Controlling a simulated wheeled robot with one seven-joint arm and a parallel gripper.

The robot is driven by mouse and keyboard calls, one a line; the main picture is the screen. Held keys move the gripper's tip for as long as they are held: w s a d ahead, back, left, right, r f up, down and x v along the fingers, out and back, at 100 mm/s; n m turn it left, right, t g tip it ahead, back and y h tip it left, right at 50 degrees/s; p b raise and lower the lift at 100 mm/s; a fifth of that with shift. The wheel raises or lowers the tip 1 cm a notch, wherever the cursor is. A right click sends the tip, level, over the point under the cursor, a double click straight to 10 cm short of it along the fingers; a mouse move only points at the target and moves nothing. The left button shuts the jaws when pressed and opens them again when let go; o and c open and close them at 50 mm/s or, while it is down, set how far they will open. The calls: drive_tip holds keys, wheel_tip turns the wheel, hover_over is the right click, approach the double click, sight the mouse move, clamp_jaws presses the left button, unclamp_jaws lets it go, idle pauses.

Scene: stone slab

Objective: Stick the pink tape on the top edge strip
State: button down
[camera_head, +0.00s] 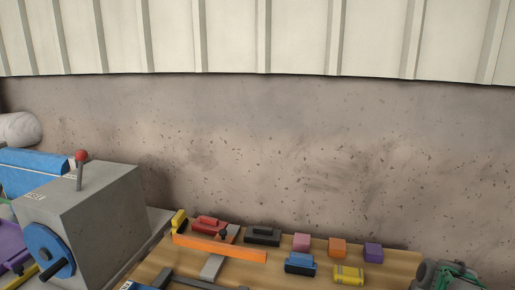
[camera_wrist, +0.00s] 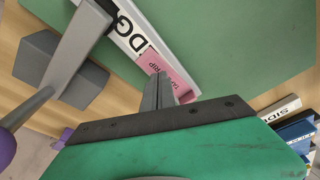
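In the wrist view, a white strip (camera_wrist: 119,24) with large black letters, partly cut off, lies along the edge of a green surface (camera_wrist: 245,45). A pink piece (camera_wrist: 149,58) with small printing, partly hidden, sits at the strip's lower end. It appears to be the pink tape; I cannot tell whether it touches the strip. My gripper (camera_wrist: 160,80) shows as grey fingers close together, their tips at the pink piece and overlapping it. Whether they grip it is unclear. My gripper is not in the head view.
A dark screwed bar (camera_wrist: 160,122) crosses the wrist view. A grey lever (camera_wrist: 80,45) stands at left. The head view shows a wooden bench (camera_head: 225,278) with small coloured blocks, a grey box (camera_head: 95,205) with a blue wheel, and a wall behind.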

drive_tip(key=shift+f+b, duration=0.65)
drive_tip(key=shift+f, duration=0.1)
drive_tip(key=shift+s+a+f, duration=0.1)
drive_tip(key=shift+s+f, duration=0.05)
drive_tip(key=shift+f, duration=0.1)
idle(1.5)
drive_tip(key=shift+r, duration=0.1)
drive_tip(key=shift+r+p, duration=1.75)
drive_tip(key=shift+r, duration=1.85)
